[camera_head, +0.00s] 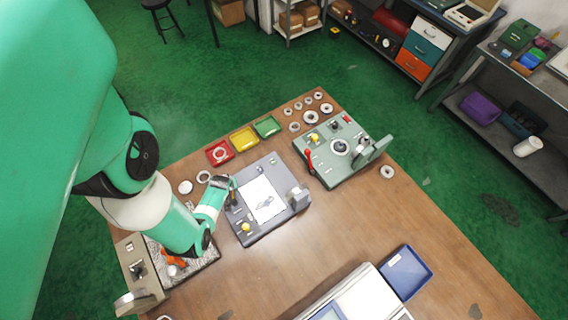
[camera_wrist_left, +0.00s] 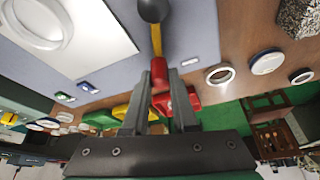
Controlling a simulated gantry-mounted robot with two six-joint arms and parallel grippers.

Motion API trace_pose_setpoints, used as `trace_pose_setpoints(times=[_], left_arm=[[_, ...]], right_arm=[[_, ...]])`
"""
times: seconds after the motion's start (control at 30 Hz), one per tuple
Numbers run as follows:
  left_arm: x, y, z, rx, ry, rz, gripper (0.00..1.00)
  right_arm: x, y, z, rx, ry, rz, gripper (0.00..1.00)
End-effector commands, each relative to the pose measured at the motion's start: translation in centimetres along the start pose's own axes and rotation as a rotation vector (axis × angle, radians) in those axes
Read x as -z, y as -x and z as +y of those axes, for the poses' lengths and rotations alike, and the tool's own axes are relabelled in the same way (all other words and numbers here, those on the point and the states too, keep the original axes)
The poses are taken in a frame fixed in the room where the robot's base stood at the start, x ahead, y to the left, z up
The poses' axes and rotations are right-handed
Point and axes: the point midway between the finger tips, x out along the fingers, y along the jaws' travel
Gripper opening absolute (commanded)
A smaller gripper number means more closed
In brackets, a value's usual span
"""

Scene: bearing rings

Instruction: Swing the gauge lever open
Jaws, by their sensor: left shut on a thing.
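My left gripper (camera_head: 231,187) reaches over the left edge of the grey gauge station (camera_head: 270,225). In the left wrist view my gripper (camera_wrist_left: 161,85) has its two dark fingers closed on the red grip of the gauge lever (camera_wrist_left: 159,70). The lever has a yellow rod and a dark ball at its upper end in that view. In the head view the lever is small and partly hidden by my gripper. A white sheet (camera_head: 263,199) lies on the station. My right gripper is not in view.
Red (camera_head: 219,152), yellow (camera_head: 243,139) and green (camera_head: 267,127) trays stand behind the station. Several metal rings lie beyond and beside them. A green fixture (camera_head: 342,172) with a red lever stands to the right. A blue tray (camera_head: 405,272) is front right; wooden tabletop between is clear.

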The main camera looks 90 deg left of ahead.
Motion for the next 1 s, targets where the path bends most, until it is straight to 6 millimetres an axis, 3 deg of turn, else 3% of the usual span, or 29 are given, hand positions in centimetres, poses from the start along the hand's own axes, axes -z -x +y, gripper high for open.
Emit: trace_pose_setpoints(times=[0.03,0.07,0.2,0.57,0.67,1.0], left_arm=[[-0.1,0.0,0.0,0.001,0.001,-0.002,0.00],[-0.1,0.0,0.0,0.001,0.001,-0.002,0.31],[-0.1,0.0,0.0,0.001,0.000,-0.002,0.56],[0.0,0.5,0.0,0.000,-0.001,-0.001,0.56],[0.1,2.0,0.0,-0.001,-0.002,0.000,0.56],[0.0,9.7,0.0,-0.001,-0.004,-0.001,0.56]], right_arm=[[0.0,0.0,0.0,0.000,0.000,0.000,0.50],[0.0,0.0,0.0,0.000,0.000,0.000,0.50],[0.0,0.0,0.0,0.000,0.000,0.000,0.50],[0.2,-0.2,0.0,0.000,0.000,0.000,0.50],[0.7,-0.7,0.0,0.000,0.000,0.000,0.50],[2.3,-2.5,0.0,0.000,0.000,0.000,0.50]])
